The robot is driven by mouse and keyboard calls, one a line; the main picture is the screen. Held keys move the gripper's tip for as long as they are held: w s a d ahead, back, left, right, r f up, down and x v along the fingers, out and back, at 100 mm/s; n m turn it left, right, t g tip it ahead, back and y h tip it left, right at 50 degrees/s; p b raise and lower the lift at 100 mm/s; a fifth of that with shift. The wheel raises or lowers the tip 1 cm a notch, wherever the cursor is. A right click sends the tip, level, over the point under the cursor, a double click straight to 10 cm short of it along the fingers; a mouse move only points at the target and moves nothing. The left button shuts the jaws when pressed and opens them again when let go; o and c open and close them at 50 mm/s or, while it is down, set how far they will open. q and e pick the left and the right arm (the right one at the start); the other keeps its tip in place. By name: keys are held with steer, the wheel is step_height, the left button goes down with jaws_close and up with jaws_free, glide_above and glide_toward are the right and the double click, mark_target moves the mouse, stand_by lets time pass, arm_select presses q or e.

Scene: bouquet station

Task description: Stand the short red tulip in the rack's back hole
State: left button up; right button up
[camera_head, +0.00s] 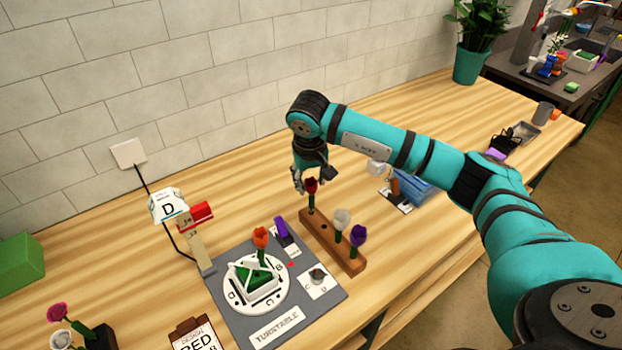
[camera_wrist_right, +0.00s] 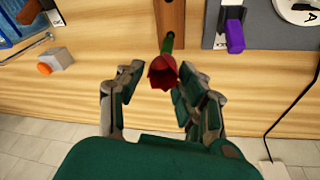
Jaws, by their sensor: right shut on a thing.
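The red tulip (camera_head: 312,186) stands upright at the back end of the wooden rack (camera_head: 346,259), its short green stem meeting the rack there. Whether the stem is fully down in the back hole I cannot tell. My right gripper (camera_head: 305,187) is at the tulip's head, shut on it. In the right wrist view the red bloom (camera_wrist_right: 163,72) sits between the fingers, close to the right-hand one. The rack end (camera_wrist_right: 170,18) lies just beyond the stem. A white tulip (camera_head: 342,218) and a purple tulip (camera_head: 358,236) stand in the rack's front part. My left gripper is out of view.
A grey mat (camera_head: 228,316) with a white turntable (camera_head: 238,299) holding an orange tulip (camera_head: 261,238) lies left of the rack. A purple object (camera_head: 282,229) stands near the mat's back corner. A blue tray (camera_head: 412,190) is to the right. The table behind the rack is clear.

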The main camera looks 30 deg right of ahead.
steer(key=shift+f+b, duration=0.4)
steer(key=shift+b, duration=0.1)
stand_by(0.7)
stand_by(0.7)
steer(key=o, duration=0.8)
steer(key=shift+p+v, duration=1.7)
steer(key=shift+v, duration=1.55)
steer(key=shift+o, duration=0.4)
